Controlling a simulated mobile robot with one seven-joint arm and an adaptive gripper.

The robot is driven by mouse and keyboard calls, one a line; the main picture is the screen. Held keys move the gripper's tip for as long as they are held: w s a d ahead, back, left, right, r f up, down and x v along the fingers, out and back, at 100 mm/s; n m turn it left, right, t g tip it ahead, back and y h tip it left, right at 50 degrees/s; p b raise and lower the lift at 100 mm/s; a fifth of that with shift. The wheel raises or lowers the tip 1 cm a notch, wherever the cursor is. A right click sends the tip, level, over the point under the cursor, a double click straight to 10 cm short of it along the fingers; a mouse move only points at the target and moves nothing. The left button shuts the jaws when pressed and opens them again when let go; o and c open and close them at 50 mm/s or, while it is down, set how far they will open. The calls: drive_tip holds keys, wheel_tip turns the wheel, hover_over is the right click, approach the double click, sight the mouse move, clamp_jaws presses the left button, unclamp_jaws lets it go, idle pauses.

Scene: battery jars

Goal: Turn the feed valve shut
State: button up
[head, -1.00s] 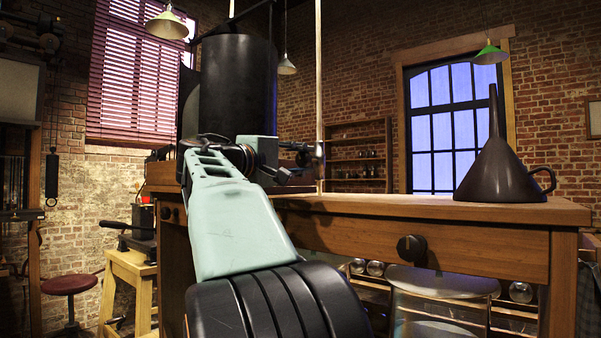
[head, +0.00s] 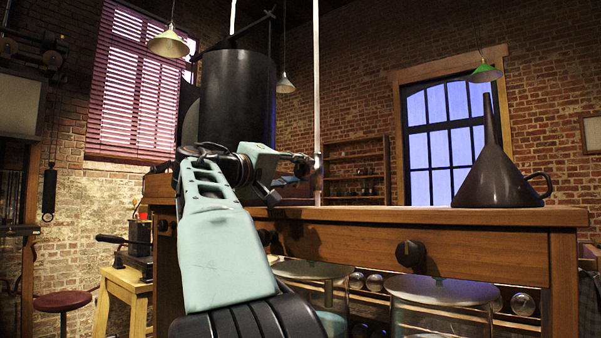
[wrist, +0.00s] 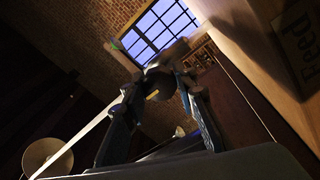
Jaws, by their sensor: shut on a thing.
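The feed valve shows in the wrist view as a dark knob (wrist: 165,78) with a small yellow mark, partly hidden by the fingers. A wooden board with the word "Feed" (wrist: 298,45) is at the upper right there. My gripper (wrist: 163,72) is shut on this knob, one finger on each side. In the head view my gripper (head: 296,172) is just above the bench top, left of the thin upright pole. My own wrist hides most of the valve there, so I cannot tell its turn angle.
The wooden bench (head: 480,252) carries a dark funnel (head: 496,180) at right. A black knob (head: 410,253) sits on its front, with glass jars (head: 443,291) below. A large black cylinder (head: 238,100) stands behind my wrist. The bench top between pole and funnel is clear.

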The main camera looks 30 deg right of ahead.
drive_tip(key=o, duration=1.2)
drive_tip(key=shift+c, duration=0.2)
drive_tip(key=shift+a, duration=0.1)
drive_tip(key=r+v, duration=0.1)
drive_tip(key=v, duration=1)
drive_tip(key=shift+s+a+f, duration=0.15)
drive_tip(key=shift+a+f, duration=0.2)
drive_tip(key=shift+f, duration=0.1)
